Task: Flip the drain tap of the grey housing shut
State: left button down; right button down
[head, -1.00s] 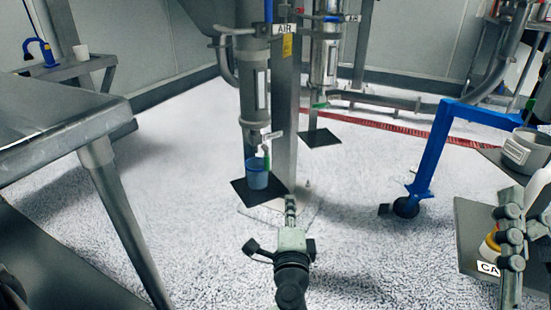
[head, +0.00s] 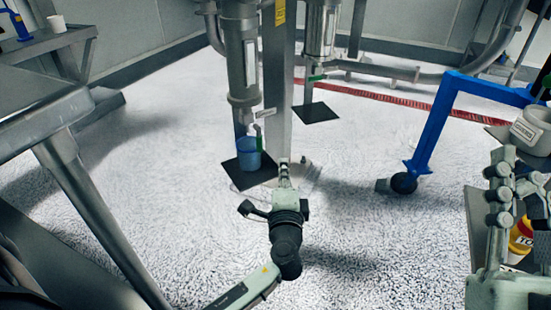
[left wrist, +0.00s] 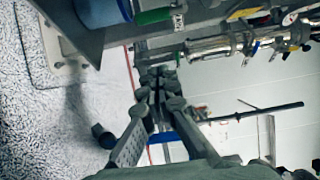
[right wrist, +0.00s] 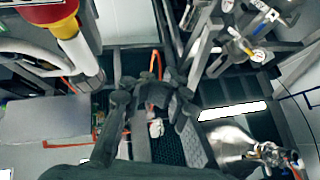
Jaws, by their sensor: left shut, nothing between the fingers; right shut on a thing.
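The grey housing (head: 240,55) is an upright metal cylinder beside a square post. Its drain tap (head: 259,138) has a green handle that hangs down at the housing's lower end, above a blue cup (head: 249,156). In the left wrist view the green handle (left wrist: 155,15) is at the top edge. My left gripper (head: 284,166) is shut and empty, low and just right of the cup, apart from the handle. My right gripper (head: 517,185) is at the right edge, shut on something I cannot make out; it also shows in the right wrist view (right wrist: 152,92).
A black mat (head: 240,178) lies under the cup. A second metal cylinder (head: 320,30) with a green handle stands behind. A blue frame on a castor (head: 430,140) is at right, near a grey container (head: 533,130). A steel table (head: 40,90) stands at left. Floor between is clear.

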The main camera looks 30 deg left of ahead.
aim_at(259, 143)
pick_arm(q)
jog(key=w+a, duration=0.5)
jog(key=a, duration=0.2)
pick_arm(e)
jog(key=shift+s+d+r+t, duration=0.15)
jog(key=shift+r+t, duration=0.15)
pick_arm(q)
jog(key=shift+w, duration=0.1)
